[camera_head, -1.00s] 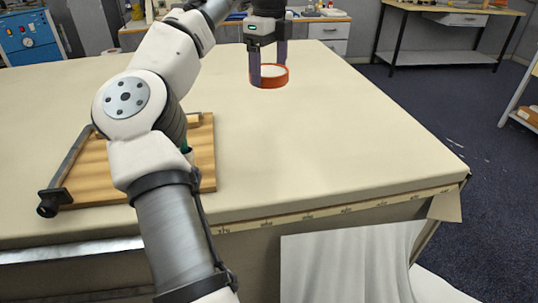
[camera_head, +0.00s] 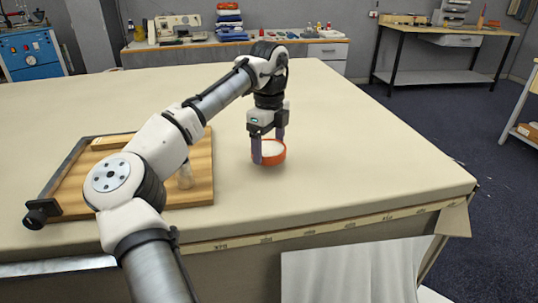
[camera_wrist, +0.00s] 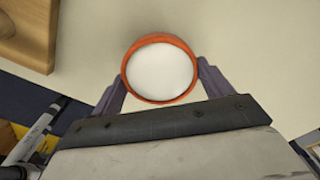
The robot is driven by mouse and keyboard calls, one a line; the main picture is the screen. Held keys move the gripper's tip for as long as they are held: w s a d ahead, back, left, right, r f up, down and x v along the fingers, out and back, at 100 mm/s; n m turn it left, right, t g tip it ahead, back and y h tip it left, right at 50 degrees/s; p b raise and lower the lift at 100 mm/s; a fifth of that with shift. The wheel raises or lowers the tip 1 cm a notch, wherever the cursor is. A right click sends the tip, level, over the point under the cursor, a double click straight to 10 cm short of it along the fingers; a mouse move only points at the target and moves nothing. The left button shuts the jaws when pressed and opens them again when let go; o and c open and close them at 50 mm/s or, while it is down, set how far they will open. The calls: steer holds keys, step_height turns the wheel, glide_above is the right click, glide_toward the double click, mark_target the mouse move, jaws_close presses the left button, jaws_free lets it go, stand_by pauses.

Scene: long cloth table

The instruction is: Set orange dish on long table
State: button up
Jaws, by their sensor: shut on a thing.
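The orange dish (camera_head: 270,158) is a small round bowl with a white inside. My gripper (camera_head: 269,148) is shut on it, with one finger on each side of its rim. The dish is at or just above the cream cloth of the long table (camera_head: 350,150); I cannot tell whether it touches. In the wrist view the dish (camera_wrist: 160,69) sits upright between the two fingers (camera_wrist: 161,82), its white inside facing the camera. The dish's underside is hidden.
A wooden board (camera_head: 198,170) with a dark metal bar lies on the table left of the dish, partly behind my arm. The cloth right of the dish is clear up to the table's right edge. A sewing machine (camera_head: 173,29) stands on a bench behind.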

mark_target(269, 149)
steer(key=shift+f, duration=1.45)
steer(key=o, duration=1.4)
steer(key=shift+f, duration=0.1)
steer(key=shift+c, duration=0.2)
step_height(269, 149, up, 12)
steer(key=p, duration=0.1)
